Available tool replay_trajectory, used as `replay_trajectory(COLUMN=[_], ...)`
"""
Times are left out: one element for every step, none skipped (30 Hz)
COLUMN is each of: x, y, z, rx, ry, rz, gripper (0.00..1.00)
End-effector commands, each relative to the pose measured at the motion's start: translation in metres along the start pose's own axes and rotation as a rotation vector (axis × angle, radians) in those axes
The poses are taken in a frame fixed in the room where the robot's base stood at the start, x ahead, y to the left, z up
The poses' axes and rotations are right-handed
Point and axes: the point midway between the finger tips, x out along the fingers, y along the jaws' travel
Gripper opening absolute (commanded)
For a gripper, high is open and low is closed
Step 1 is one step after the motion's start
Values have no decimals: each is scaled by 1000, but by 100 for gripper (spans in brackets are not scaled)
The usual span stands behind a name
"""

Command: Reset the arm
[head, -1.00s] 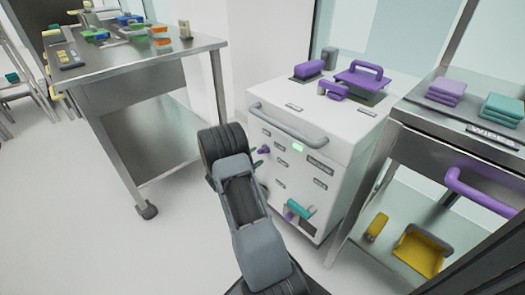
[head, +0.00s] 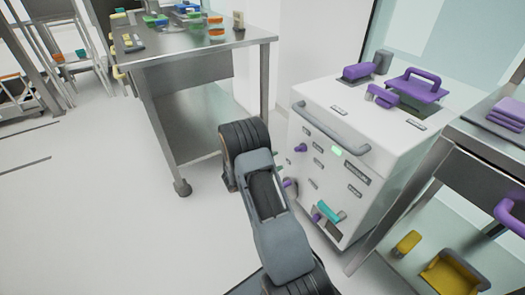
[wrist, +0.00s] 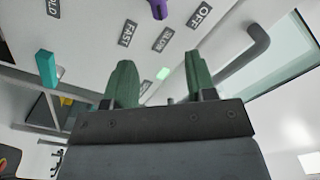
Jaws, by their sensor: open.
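My arm (head: 270,200) reaches up from the bottom of the head view, and its black wrist end stands in front of the white cabinet's left side. My gripper (wrist: 162,85) shows in the wrist view with two green fingers apart and nothing between them. In the head view the fingers are mostly hidden behind the arm. The white cabinet (head: 352,135) has a grey bar handle (head: 330,128), a lit green light (head: 337,151), a purple knob (head: 300,147) and a teal handle (head: 330,211) low on its front. The wrist view shows its panel with labels and the teal piece (wrist: 46,68).
A steel table (head: 205,48) with coloured items stands at the back left. A steel cart (head: 465,140) with purple pads (head: 508,112) stands on the right, with a yellow bin (head: 452,275) on its lower shelf. The left floor (head: 80,220) is clear.

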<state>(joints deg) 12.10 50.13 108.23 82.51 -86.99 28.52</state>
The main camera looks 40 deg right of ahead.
Motion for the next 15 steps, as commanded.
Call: replay_trajectory(x=[0, 0, 0, 0, 0, 0, 0, 0, -2, -3, -5, -9, -13, -19, -29], y=[0, 0, 0, 0, 0, -1, -3, -8, -16, -26, -38, -57, -74, -93, -120], z=[0, 0, 0, 0, 0, 0, -1, -2, -4, -6, -9, -12, -16, -20, -26], rx=[0, 0, 0, 0, 0, 1, 2, 4, 7, 10, 14, 18, 17, 16, 8], ry=[0, 0, 0, 0, 0, -2, -7, -18, -44, -74, -111, -176, -235, -301, -400], rz=[0, 0, 0, 0, 0, 0, -1, -2, -6, -11, -17, -29, -42, -57, -84], gripper=[51, 51, 51, 51, 51, 51, 51, 51, 51, 51, 51, 51, 51, 51, 51])
